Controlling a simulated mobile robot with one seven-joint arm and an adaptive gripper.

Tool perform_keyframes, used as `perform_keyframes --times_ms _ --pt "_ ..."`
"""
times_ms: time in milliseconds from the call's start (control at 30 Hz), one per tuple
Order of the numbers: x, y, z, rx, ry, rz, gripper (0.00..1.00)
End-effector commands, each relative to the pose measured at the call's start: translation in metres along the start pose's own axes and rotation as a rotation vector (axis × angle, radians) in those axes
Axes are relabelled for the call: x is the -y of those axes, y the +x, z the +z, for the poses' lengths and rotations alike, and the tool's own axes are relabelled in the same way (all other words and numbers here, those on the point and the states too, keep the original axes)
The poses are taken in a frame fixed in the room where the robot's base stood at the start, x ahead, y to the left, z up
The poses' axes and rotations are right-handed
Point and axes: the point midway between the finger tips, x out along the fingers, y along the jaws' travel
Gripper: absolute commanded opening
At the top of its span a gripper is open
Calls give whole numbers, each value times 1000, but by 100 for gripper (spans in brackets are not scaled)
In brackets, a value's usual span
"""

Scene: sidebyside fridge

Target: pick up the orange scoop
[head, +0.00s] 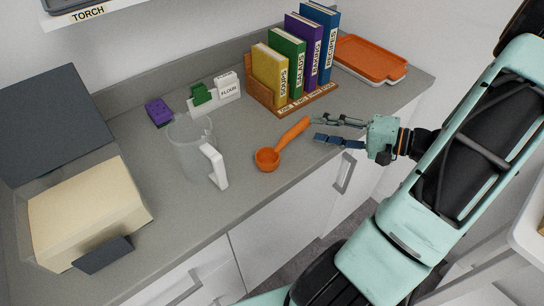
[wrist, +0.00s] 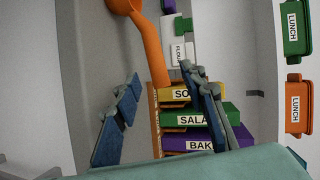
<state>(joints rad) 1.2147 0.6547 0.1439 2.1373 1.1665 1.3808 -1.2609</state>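The orange scoop (head: 268,158) lies on the grey counter, its bowl toward the left front and its handle pointing up and right toward my gripper. In the wrist view the scoop's handle (wrist: 153,50) runs down from the top, its end between and beyond my fingertips. My gripper (head: 316,129) is open and empty at the right, just past the handle's end. Both fingers of my gripper (wrist: 161,73) show apart in the wrist view. I cannot tell whether either finger touches the handle.
A wooden rack (head: 290,107) with several books stands behind the scoop. A clear pitcher (head: 188,150) with a white handle stands left of it. An orange-lidded container (head: 370,58) is at the back right. A cream box (head: 85,210) is at the left. Counter in front of the scoop is clear.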

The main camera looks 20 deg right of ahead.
Motion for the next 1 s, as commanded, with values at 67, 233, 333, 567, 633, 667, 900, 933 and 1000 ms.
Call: perform_keyframes --times_ms 67,233,333,567,633,667,900,933,1000 --pt "-1 14 0 4 3 -3 38" --pt "-3 36 0 3 1 -1 38" --pt "-3 41 0 1 2 -1 38" --pt "-4 41 0 1 1 0 36" --pt "-4 41 0 1 1 0 29" --pt "-4 41 0 1 1 0 25" --pt "-4 41 0 1 1 0 0" --pt "-4 41 0 1 1 0 0" --pt "-4 41 0 1 1 -1 0"
